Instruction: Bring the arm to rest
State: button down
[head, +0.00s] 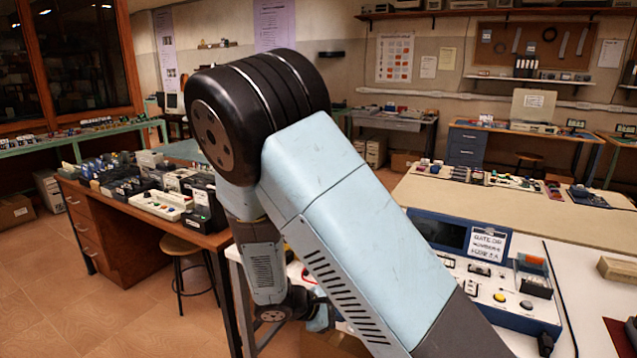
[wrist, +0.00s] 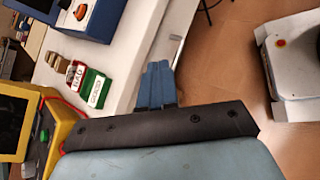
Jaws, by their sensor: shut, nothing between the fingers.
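My arm rises in a bend across the middle of the head view, with a black joint at the top and pale blue links. Its far link hangs down beside the white table (head: 597,290), and my gripper cannot be made out clearly there. In the wrist view my gripper (wrist: 157,84) shows as two blue fingers side by side, shut and empty. The fingers are over the edge of the white table (wrist: 128,58), with floor to their right. They appear apart from the red-labelled block (wrist: 72,75) and green-labelled block (wrist: 94,89).
A blue-framed device (head: 490,270) stands on the white table at the right. A yellow device (wrist: 45,130) is at lower left in the wrist view. A wooden desk (head: 150,210) with several small devices and a stool (head: 183,250) stand to the left. Floor is open at lower left.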

jog(key=s+d+r+m+g+y, duration=0.1)
jog(key=s+d+r+m+y, duration=0.2)
jog(key=r, duration=0.4)
jog(key=s+d+r+m+g+y, duration=0.1)
jog(key=d+r+m+y, duration=0.1)
jog(key=d+r+m, duration=0.3)
jog(key=s+d+r+m+g+y, duration=0.1)
jog(key=s+d+r+m+y, duration=0.2)
jog(key=r, duration=0.5)
jog(key=s+d+r+m+t+y, duration=0.2)
jog(key=s+d+r+m+t, duration=0.2)
jog(key=s+r, duration=0.6)
jog(key=shift+s+d+r+m+t+y, duration=0.4)
jog(key=shift+d+r+m, duration=0.45)
jog(key=shift+r, duration=0.55)
jog(key=shift+d, duration=0.1)
